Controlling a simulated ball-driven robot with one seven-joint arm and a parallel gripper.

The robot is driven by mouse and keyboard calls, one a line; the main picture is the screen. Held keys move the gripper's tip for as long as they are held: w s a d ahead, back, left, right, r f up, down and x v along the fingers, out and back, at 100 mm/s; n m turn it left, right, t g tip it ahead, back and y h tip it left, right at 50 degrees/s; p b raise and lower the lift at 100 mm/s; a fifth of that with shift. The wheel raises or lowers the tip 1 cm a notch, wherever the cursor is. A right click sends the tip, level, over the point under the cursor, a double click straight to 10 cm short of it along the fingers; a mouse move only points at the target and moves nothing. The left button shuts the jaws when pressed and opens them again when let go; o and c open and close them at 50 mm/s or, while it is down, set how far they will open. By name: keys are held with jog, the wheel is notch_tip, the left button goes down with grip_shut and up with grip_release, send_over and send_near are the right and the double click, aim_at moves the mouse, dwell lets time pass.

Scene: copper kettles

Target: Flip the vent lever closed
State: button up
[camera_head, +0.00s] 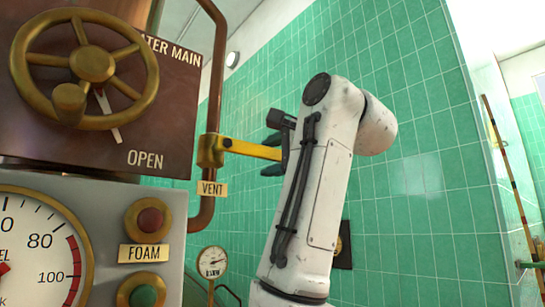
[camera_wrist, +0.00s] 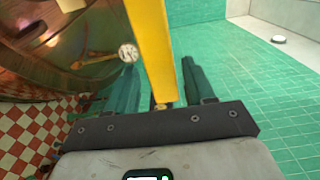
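The vent lever (camera_head: 248,149) is a yellow bar. It sticks out level to the right from a brass valve body (camera_head: 210,150) on a copper pipe, above a "VENT" label (camera_head: 213,189). My gripper (camera_head: 270,154) is at the lever's free end, with one dark green finger above the bar and one below. In the wrist view the yellow lever (camera_wrist: 158,50) runs between the two fingers of my gripper (camera_wrist: 160,65). A gap shows beside the left finger; contact on the right is unclear. The gripper looks open around the lever.
A brass handwheel (camera_head: 92,64) and a panel with FOAM buttons (camera_head: 149,221) stand at the left. A small gauge (camera_head: 213,262) is below the lever. A green tiled wall (camera_head: 420,120) lies behind my arm. A striped pole (camera_head: 508,165) leans at the far right.

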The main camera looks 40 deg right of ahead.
jog(key=shift+s, duration=0.15)
jog(key=s+b, duration=0.6)
jog(key=s, duration=0.4)
jog(key=shift+s+d, duration=0.15)
jog(key=shift+s, duration=0.1)
